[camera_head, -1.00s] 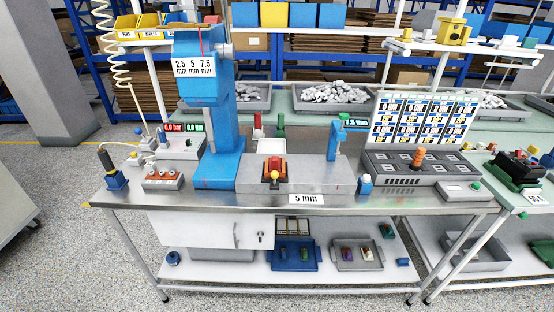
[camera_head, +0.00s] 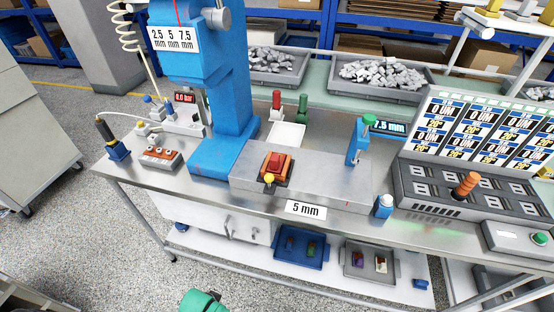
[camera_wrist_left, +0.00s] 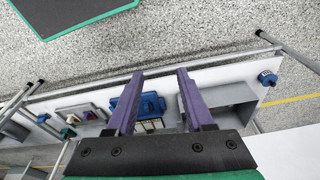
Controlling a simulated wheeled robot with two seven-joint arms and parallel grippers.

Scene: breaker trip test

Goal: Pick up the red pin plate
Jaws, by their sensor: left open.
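No part is clearly marked as the red pin plate. A teal part of my arm shows at the bottom of the head view. My right gripper is not in view.
The blue press (camera_head: 228,90) stands left of the grey block. A blue post (camera_head: 356,143) and the socket panel (camera_head: 466,196) are to the right. The lower shelf holds a blue tray (camera_head: 325,262) and a grey tray (camera_head: 346,272) with small coloured pieces. Floor in front is open.

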